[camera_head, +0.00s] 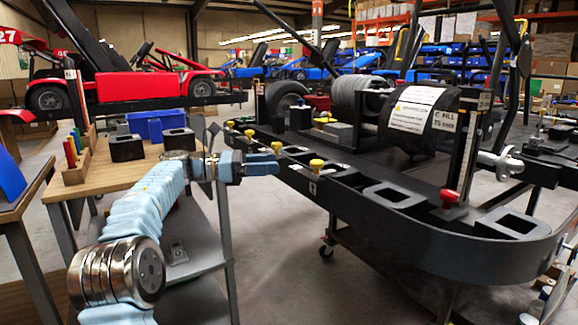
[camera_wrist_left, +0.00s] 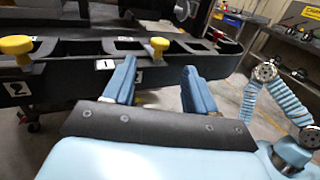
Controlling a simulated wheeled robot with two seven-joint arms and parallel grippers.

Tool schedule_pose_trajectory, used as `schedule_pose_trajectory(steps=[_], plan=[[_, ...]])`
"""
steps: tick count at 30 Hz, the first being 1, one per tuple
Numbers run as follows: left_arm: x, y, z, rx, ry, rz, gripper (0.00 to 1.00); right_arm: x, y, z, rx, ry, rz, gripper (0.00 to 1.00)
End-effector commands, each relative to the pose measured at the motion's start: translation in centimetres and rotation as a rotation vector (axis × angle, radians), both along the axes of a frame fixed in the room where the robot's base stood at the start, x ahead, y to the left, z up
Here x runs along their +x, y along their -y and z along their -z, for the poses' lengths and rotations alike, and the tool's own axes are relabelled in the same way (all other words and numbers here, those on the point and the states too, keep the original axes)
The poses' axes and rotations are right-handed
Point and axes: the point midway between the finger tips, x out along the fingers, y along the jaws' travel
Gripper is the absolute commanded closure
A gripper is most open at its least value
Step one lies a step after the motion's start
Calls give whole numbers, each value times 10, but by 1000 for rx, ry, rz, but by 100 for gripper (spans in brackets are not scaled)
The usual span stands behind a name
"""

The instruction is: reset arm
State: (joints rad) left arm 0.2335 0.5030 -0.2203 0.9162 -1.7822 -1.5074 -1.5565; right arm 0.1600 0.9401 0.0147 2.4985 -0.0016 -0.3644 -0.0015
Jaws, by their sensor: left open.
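My left arm comes in from the left in the head view. Its left gripper (camera_head: 262,161) is level with the near edge of a black kart stand (camera_head: 345,197), just left of it. In the left wrist view the two blue fingers (camera_wrist_left: 158,86) are spread apart with nothing between them. A yellow knob (camera_wrist_left: 159,46) on the stand shows beyond the gap between them. The fingers look apart from the knob. Light blue arm links show at the right of the wrist view. My right gripper does not show.
A wooden bench (camera_head: 110,172) with black blocks and a blue bin (camera_head: 155,123) stands at the left. The stand carries rollers, yellow knobs and a red knob (camera_head: 449,196). A red kart (camera_head: 175,76) is behind. Open floor (camera_head: 270,250) lies below the gripper.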

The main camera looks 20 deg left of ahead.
Motion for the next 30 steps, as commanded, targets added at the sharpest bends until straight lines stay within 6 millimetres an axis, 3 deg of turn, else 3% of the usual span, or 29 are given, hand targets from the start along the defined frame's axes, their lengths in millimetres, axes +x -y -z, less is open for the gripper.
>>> schedule_pose_trajectory(steps=[6,18,22,26,29,30], plan=[[-7,-12,0,-1,0,0,44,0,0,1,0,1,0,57],[-7,-12,0,0,0,0,44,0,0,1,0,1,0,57],[5,-6,12,-94,-69,-8,44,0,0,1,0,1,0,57],[47,10,64,-473,-373,-58,44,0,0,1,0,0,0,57],[81,24,138,-865,-737,-140,44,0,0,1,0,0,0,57],[89,29,173,-1013,-884,-179,44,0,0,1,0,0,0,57]])
